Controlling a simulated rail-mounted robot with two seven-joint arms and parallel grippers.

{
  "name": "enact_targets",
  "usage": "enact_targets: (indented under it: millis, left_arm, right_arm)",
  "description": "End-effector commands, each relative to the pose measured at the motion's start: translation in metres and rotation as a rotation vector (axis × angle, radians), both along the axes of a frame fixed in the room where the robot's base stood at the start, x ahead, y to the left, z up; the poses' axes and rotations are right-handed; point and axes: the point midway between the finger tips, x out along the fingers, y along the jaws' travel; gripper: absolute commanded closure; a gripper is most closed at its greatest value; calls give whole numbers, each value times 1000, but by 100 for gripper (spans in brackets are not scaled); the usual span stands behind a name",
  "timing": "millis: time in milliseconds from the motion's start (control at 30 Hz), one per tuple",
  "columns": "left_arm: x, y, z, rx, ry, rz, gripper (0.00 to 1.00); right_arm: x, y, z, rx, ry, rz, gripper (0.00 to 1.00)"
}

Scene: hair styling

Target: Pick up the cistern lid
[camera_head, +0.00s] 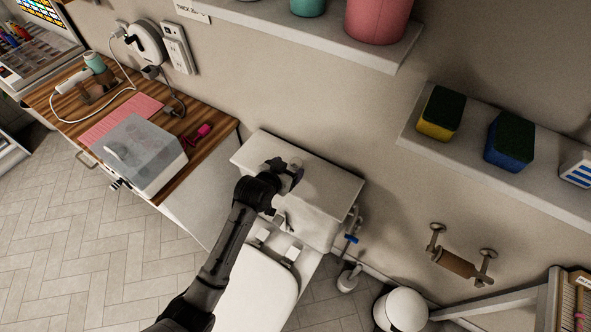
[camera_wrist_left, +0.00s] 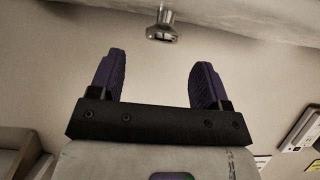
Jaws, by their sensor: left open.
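The white cistern lid (camera_head: 330,190) is a flat slab on top of the toilet cistern (camera_head: 312,222), against the wall. It looks seated and level with the cistern. My left gripper (camera_head: 296,174) is over the middle of the lid, hiding part of it; whether it touches the lid cannot be told. In the left wrist view my left gripper (camera_wrist_left: 157,80) has its two purple fingers spread apart, with nothing between them. A small metal fitting (camera_wrist_left: 162,28) shows beyond the fingertips; what it belongs to is unclear. My right gripper is in neither view.
A wooden-topped counter (camera_head: 220,128) with a grey translucent box (camera_head: 145,155) stands left of the cistern. A shelf (camera_head: 430,110) with sponges and another with pots overhang the wall. A paper holder (camera_head: 460,262) is at right. The toilet seat lid (camera_head: 258,295) is in front.

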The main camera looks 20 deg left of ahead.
Motion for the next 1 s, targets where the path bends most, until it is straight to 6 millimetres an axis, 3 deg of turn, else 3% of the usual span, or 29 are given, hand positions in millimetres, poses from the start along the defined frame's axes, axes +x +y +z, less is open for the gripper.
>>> enact_targets:
  millis: [400, 800, 1000]
  left_arm:
    - [35, -4, -22, -1, 1, 0, 29]
    - [40, -5, -26, 0, 0, 0, 29]
    - [40, -5, -26, 0, 0, 0, 48]
  right_arm:
    - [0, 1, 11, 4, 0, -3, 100]
    - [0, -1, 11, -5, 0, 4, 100]
    - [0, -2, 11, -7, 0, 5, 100]
